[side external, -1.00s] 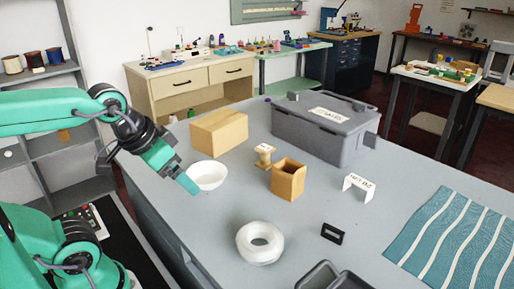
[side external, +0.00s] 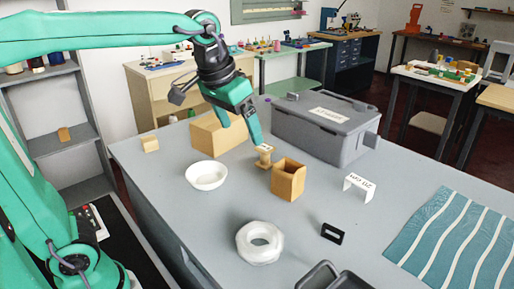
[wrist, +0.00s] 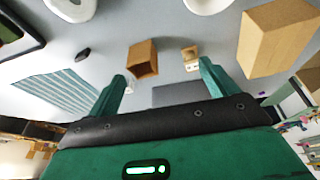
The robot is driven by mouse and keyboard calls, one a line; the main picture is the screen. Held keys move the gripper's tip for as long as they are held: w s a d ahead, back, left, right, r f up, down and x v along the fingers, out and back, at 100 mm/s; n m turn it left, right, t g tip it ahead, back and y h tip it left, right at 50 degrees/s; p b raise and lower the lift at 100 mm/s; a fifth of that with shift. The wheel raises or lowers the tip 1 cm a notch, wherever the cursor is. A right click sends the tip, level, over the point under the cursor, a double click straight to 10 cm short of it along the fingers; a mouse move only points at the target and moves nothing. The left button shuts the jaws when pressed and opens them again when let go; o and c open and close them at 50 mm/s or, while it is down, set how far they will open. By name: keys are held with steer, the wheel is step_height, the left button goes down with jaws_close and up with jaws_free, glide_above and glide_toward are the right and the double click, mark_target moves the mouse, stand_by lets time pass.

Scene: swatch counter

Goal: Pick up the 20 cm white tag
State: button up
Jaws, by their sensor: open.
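The white tag (side external: 358,185) stands like a small folded sign on the grey counter, with "20 cm" on its face. It is right of the open wooden box (side external: 288,180) and in front of the grey lidded crate (side external: 300,133). My gripper (side external: 256,142) is above the counter near the wooden spool (side external: 264,157), well to the left of the tag. In the wrist view my gripper (wrist: 163,82) is open, with nothing between its fingers.
A cardboard box (side external: 215,135) and a white bowl (side external: 206,175) stand at the left. A white ring (side external: 243,246), a black frame (side external: 332,234) and a dark tray (side external: 335,278) are nearer the front. A striped teal cloth (side external: 450,240) lies at right. Counter around the tag's front is clear.

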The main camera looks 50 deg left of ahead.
steer(key=w+d+r+g, duration=0.1)
steer(key=w+d, duration=0.3)
steer(key=w, duration=0.3)
steer(key=g, duration=0.3)
glide_above(358, 182)
steer(key=f, duration=0.8)
steer(key=shift+s+a, duration=0.1)
steer(key=shift+s, duration=0.1)
steer(key=shift+w+d+f, duration=0.15)
steer(key=shift+d+f, duration=0.15)
steer(key=shift+f, duration=0.1)
steer(key=shift+f, duration=1.2)
steer(key=shift+f, duration=0.1)
steer(key=shift+a+f, duration=0.15)
steer(key=shift+f, duration=2.35)
